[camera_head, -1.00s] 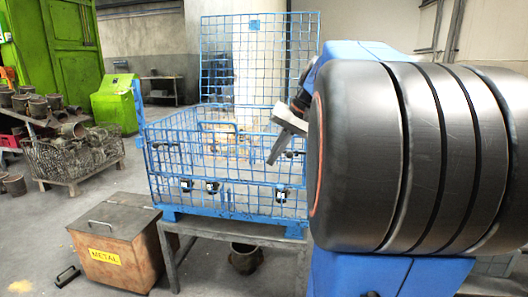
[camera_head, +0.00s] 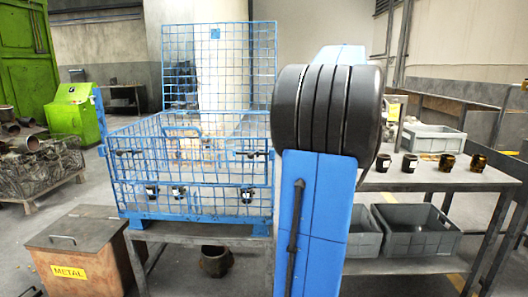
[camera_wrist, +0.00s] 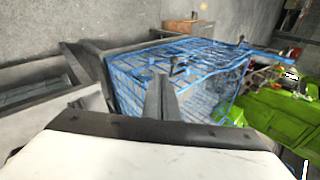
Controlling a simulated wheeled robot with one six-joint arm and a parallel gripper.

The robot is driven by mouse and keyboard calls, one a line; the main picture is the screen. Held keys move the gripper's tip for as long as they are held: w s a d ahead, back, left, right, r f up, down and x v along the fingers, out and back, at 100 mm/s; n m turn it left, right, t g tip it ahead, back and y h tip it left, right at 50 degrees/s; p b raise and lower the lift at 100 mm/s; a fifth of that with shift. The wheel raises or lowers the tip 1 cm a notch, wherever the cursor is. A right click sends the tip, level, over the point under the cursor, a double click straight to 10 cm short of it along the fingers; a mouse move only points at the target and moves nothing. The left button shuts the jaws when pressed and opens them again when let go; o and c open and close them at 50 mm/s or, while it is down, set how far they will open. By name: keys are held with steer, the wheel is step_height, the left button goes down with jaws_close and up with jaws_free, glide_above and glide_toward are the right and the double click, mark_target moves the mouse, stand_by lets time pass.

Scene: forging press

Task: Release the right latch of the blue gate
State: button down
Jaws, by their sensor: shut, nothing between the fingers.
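The blue wire-mesh crate (camera_head: 190,215) stands on a metal stand, with its front gate (camera_head: 212,172) facing me and upright. A dark latch (camera_head: 256,154) sits at the gate's upper right corner, close to the left edge of my arm. A matching left latch (camera_head: 126,152) is at the upper left corner. The head view does not show my gripper; my own arm covers that area. In the wrist view my gripper (camera_wrist: 161,92) is shut and empty, with the blue crate (camera_wrist: 190,70) beyond its fingertips. I see no contact with the crate there. Whether the latches are engaged is too small to tell.
A tall mesh panel (camera_head: 220,65) rises at the crate's back. A metal box (camera_head: 85,255) stands front left. A grey workbench (camera_head: 430,178) on the right carries several dark cylindrical parts, with grey bins (camera_head: 415,228) below.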

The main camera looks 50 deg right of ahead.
mark_target(250, 154)
stand_by(0.3)
steer(key=w+a+r+x, duration=0.1)
steer(key=x, duration=1.2)
steer(key=shift+w+r, duration=0.25)
steer(key=shift+w, duration=0.1)
steer(key=shift+w+a, duration=1.45)
steer(key=shift+w, duration=0.25)
